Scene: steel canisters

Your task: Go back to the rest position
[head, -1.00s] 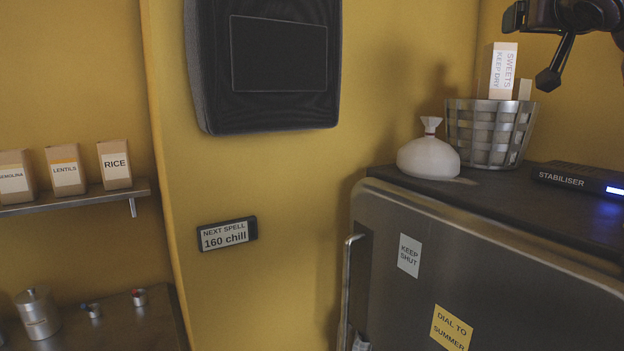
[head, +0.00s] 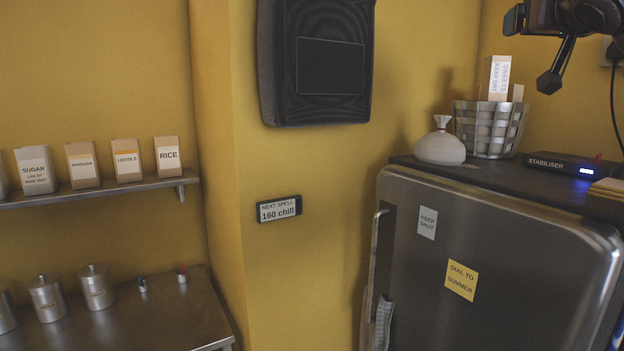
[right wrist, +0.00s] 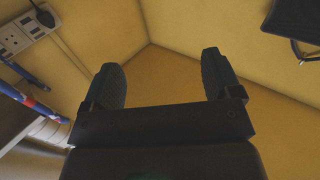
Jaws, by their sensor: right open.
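My right gripper (head: 550,82) hangs in the upper right corner of the head view, above the fridge top and in front of the yellow wall. In the right wrist view its two dark fingers (right wrist: 163,80) stand wide apart with nothing between them, facing the yellow walls and a corner. My left gripper is in neither view. Steel canisters (head: 96,288) stand on the counter at the lower left of the head view, and one is cut by the left edge.
A steel fridge (head: 530,250) fills the lower right. On it are a white bag (head: 440,148), a woven basket (head: 490,130) and a stabiliser (head: 562,165). A wall shelf (head: 110,190) holds several labelled packets. A counter (head: 190,315) stands below. A socket panel (right wrist: 25,32) shows in the wrist view.

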